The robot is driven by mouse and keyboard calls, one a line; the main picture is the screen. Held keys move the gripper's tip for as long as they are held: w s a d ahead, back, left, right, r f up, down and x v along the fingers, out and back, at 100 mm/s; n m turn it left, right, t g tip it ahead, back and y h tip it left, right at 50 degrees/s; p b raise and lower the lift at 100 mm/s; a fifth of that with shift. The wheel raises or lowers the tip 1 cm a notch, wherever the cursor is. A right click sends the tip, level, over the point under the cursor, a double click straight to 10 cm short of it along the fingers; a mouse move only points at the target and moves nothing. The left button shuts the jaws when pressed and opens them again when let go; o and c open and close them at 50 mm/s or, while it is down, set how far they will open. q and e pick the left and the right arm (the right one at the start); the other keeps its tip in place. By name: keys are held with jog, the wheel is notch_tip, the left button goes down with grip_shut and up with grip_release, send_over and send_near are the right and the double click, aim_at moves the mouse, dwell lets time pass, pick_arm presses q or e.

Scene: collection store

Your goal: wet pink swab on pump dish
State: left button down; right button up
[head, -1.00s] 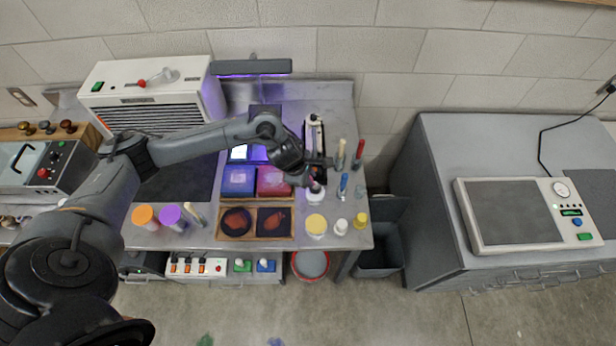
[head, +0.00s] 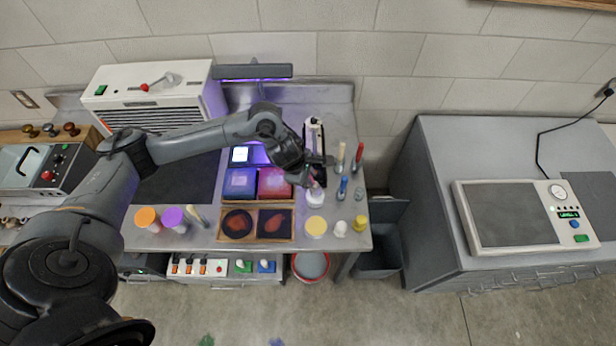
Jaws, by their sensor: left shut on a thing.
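My left gripper (head: 317,176) reaches over the right part of the steel bench and points down, shut on a thin thing that is mostly hidden by the fingers. A pale, pinkish-white piece (head: 315,196) shows just below the fingertips; I cannot tell whether it is the swab's tip or part of the pump dish. A round container with a pale yellow top (head: 316,227) stands just in front of it. I cannot make out whether the swab touches anything. My right gripper is not in view.
Upright handled tools, blue (head: 342,188) and red (head: 357,157), stand close right of the gripper. A white knobbed jar (head: 340,229) and yellow one (head: 360,224) stand at front right. Wooden trays (head: 256,238) lie left. A grey bin (head: 378,247) stands beside the bench.

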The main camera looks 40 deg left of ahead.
pick_arm(q)
jog(key=shift+r+p, duration=1.15)
jog(key=shift+r, duration=1.05)
